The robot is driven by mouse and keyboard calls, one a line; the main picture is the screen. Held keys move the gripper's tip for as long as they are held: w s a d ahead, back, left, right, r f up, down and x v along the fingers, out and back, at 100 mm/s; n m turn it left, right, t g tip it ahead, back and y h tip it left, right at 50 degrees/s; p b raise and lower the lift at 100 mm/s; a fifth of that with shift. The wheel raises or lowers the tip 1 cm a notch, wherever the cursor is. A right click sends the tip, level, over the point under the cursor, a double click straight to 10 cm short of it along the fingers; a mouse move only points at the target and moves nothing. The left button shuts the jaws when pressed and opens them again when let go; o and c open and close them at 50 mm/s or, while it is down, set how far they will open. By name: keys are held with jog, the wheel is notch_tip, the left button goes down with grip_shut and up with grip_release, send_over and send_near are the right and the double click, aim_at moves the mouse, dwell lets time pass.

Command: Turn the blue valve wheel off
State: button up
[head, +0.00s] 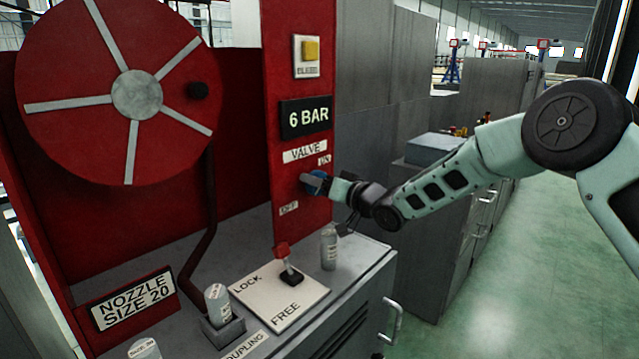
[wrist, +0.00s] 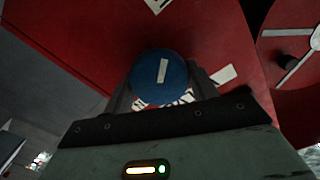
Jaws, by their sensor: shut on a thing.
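The blue valve wheel (head: 309,188) sits on the red panel below the VALVE label (head: 305,151), with an ON label (head: 324,160) above right of it and an OFF label (head: 288,208) below left. In the wrist view the blue wheel (wrist: 162,78) shows a white pointer mark that stands nearly upright in that picture. My gripper (head: 318,184) reaches the wheel from the right; in the wrist view its two fingers lie on either side of the wheel, shut on it. Part of the wheel is hidden behind the fingers in the head view.
A red-handled lever (head: 283,262) stands on a LOCK/FREE plate (head: 262,300) below. A small grey cylinder (head: 328,248) stands at the cabinet's right, under my arm. Another sits in a holder (head: 222,331). A 6 BAR display (head: 306,117) and a red reel (head: 70,60) are above.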

jog(key=shift+f, duration=0.2)
jog(key=o, duration=1)
jog(key=shift+r, duration=0.1)
jog(key=shift+d, duration=0.1)
jog(key=b+v, duration=0.3)
jog(key=v, duration=1.4)
jog(key=shift+s+d, duration=0.1)
jog(key=shift+s, duration=0.1)
